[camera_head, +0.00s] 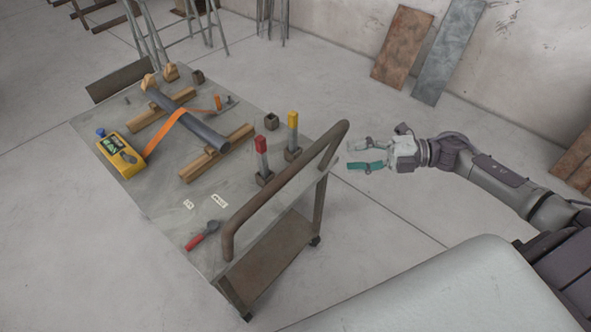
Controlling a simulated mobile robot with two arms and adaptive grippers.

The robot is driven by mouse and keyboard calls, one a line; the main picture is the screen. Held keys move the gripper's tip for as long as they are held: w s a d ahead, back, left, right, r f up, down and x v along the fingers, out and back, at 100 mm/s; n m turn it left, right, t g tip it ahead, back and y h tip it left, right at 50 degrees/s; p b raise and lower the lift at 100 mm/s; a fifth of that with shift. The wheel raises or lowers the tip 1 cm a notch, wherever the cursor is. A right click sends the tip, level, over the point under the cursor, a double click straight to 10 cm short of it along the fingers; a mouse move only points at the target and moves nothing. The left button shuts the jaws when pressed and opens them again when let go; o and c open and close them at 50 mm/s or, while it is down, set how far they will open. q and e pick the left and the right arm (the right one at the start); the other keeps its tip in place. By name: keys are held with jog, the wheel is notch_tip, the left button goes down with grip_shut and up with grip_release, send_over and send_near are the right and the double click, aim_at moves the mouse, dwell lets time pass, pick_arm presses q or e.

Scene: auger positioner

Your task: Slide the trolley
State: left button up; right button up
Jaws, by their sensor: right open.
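The trolley (165,222) has a grey flat top, a lower brown shelf and a brown tubular handle (288,185) at its near right end. My right gripper (350,157) is open and empty. It is just to the right of the handle's upper end, with its fingers pointing left toward it, and it looks apart from it. The handle hides part of the trolley's end. My left gripper is not in view.
On the trolley lie a dark pipe (200,132) with an orange strap on wooden blocks, a yellow device (122,155), red and yellow posts and red-handled pliers (202,236). Panels (402,47) lean on the wall. Metal stands are behind. Floor around the trolley is mostly clear.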

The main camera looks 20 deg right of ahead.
aim_at(303, 165)
jog(key=shift+n+g, duration=0.9)
jog(key=p+x, duration=0.1)
jog(key=x, duration=0.3)
jog(key=s+r+p+x, duration=0.1)
jog(key=x, duration=0.3)
jog(key=r+p+x, duration=0.1)
jog(key=p+x, duration=0.1)
jog(key=x, duration=0.2)
jog(key=shift+s+a, duration=0.2)
jog(key=shift+a, duration=0.35)
jog(key=shift+x, duration=0.8)
jog(key=shift+f, duration=0.15)
jog(key=shift+c, duration=0.2)
grip_shut()
